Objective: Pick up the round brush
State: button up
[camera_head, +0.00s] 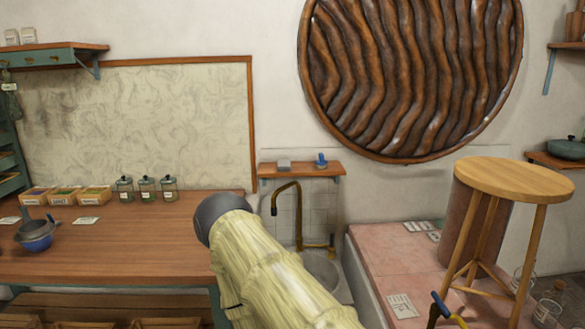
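A small blue object (321,160) stands on the little wooden shelf above the sink. It may be the round brush, but it is too small to tell. A blue and yellow pronged part at the bottom edge, right of centre, looks like the tip of my gripper (446,311). It is cut off by the frame, and I cannot tell whether it is open or shut. It is low and to the right of the shelf, far from the blue object. My pale yellow arm crosses the lower middle and hides part of the counter and sink.
The shelf (300,172) also bears a grey block (284,165). Below it are a brass tap (298,215) and a sink (322,268).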

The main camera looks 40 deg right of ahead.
aim_at(321, 163)
jog(key=z, duration=0.55)
jog(key=i, duration=0.6)
jog(key=z, duration=0.95)
jog(key=i, duration=1.1)
jog(key=z, duration=0.05)
